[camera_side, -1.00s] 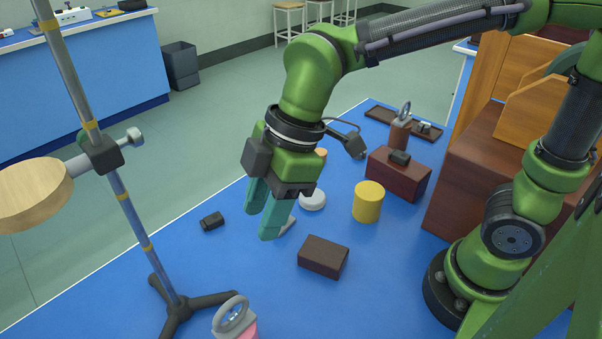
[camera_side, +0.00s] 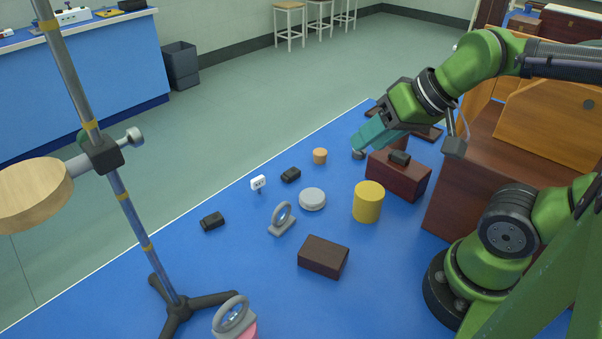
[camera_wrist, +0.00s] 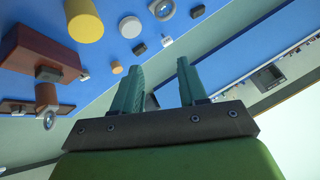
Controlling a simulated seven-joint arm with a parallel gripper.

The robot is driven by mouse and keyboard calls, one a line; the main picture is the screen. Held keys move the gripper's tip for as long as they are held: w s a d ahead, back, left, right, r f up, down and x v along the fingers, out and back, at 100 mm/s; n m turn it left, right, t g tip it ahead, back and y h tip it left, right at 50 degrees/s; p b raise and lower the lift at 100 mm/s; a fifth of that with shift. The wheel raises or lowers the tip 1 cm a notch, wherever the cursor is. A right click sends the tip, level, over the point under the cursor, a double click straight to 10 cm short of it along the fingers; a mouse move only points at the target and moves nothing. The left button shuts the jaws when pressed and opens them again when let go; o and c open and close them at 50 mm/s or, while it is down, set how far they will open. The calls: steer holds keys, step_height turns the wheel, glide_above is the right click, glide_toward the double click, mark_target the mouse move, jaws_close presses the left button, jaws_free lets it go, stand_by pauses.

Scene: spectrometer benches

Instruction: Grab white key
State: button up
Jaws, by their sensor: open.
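A small white piece with dark dots on its face (camera_side: 258,183), which looks like the white key, stands on the blue table near its far edge, left of a small black block. It also shows in the wrist view (camera_wrist: 167,41), beyond and above my fingers. My gripper (camera_side: 366,138) is raised over the back right of the table, tilted, with its teal fingers pointing down and left. In the wrist view the two fingers (camera_wrist: 160,82) are spread with nothing between them. The gripper is well apart from the white piece.
A red-brown box (camera_side: 398,175) with a black block on top is just below my gripper. A yellow cylinder (camera_side: 368,202), grey disc (camera_side: 312,199), grey ring on a base (camera_side: 282,219), orange cylinder (camera_side: 320,156) and dark box (camera_side: 323,257) stand around. A tripod stand (camera_side: 128,225) rises at left.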

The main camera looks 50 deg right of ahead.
steer(key=shift+o, duration=0.5)
steer(key=o, duration=0.4)
steer(key=shift+o, duration=0.2)
steer(key=n+g+h, duration=0.2)
steer(key=n+g, duration=0.1)
steer(key=g, duration=0.4)
glide_above(258, 178)
step_height(258, 178, down, 17)
steer(key=shift+w+d+f, duration=0.15)
steer(key=shift+f, duration=2.65)
